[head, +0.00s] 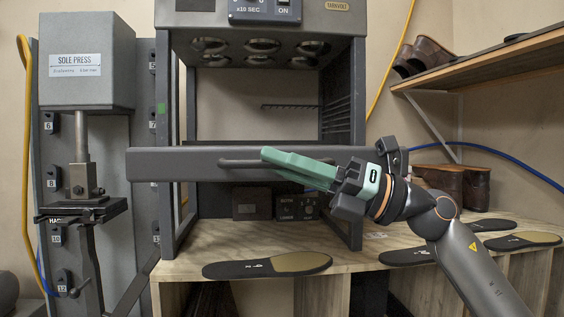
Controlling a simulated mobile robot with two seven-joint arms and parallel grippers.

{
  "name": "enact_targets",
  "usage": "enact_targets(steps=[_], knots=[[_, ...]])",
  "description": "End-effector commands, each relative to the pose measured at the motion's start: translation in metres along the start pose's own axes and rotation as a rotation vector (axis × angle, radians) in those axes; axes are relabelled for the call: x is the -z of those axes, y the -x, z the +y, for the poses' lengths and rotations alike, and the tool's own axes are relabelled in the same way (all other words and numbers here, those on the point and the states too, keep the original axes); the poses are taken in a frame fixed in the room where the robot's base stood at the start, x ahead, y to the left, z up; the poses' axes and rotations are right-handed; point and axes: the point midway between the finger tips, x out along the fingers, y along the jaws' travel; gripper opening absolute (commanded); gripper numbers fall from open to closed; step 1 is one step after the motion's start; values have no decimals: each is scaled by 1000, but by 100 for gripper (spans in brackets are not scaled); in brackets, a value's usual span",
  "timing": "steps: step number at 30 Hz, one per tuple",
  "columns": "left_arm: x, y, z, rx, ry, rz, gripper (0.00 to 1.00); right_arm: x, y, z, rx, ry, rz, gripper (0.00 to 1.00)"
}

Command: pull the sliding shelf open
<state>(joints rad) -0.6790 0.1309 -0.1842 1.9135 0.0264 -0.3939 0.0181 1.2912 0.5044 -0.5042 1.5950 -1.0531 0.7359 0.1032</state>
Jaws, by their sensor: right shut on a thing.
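The sliding shelf (175,164) shows as a dark grey front bar across the grey machine frame, with a dark handle bar (238,163) on its face. My right gripper (272,160) comes in from the right with pale green fingers. It is shut on the handle, near the middle of the shelf front. The fingers and wrist hide the right part of the handle and of the shelf front. How far the shelf stands out from the frame is hard to tell. My left gripper is not in view.
The machine stands on a wooden bench (200,252) with several dark insoles, one (268,265) in front. A sole press (85,60) stands at left. Brown shoes (455,185) sit at right below a wooden wall shelf (490,67). A control box (297,206) is under the sliding shelf.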

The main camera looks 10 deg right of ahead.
Motion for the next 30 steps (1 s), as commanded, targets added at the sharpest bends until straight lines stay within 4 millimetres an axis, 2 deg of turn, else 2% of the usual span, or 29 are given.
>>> enact_targets(steps=[9,10,12,21,26,30], knots=[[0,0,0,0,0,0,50,0,0,0,1,-1,-1,0],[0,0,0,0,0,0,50,0,0,0,1,-1,-1,18],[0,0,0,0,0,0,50,0,0,0,1,-1,-1,26],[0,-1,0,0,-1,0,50,0,2,-1,1,0,-2,27],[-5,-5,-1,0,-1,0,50,1,21,-3,4,-1,-4,27],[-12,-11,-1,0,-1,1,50,2,51,-4,5,1,-4,27]])
